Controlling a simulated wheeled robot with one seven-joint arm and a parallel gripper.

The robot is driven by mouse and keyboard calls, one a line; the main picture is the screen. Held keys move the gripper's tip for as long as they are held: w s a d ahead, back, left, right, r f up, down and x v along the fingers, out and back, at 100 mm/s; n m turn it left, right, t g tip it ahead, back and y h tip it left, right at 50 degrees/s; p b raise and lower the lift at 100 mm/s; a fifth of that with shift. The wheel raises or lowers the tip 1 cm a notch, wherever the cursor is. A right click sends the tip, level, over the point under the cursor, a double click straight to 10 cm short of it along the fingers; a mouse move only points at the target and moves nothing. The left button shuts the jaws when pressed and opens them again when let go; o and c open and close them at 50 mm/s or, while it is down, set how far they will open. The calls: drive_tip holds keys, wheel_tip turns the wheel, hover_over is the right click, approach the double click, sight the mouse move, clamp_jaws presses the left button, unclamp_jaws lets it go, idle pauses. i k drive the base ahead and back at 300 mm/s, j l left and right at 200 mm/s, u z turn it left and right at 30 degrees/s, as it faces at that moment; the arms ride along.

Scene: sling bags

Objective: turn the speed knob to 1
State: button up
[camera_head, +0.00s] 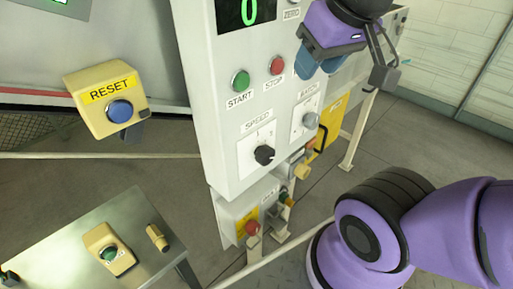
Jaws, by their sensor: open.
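The speed knob (264,155) is a black round knob on a pale square plate labelled SPEED, low on the white control panel (215,85). Its exact pointer setting is too small to read. A green 0 shows on the dark display (243,12) at the panel's top. My gripper (307,66) is at the upper right in front of the panel, above and to the right of the speed knob and apart from it. Its bluish fingers are partly seen below the purple hand, and I see nothing held in them.
A grey knob (310,120) on a second plate sits right of the speed knob. Green START (240,81) and red STOP (277,65) buttons sit above. A yellow RESET box (106,100) is at left. A metal table (150,205) stands lower left. My purple arm fills the lower right.

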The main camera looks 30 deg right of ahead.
sight(265, 154)
drive_tip(key=k+l, duration=1)
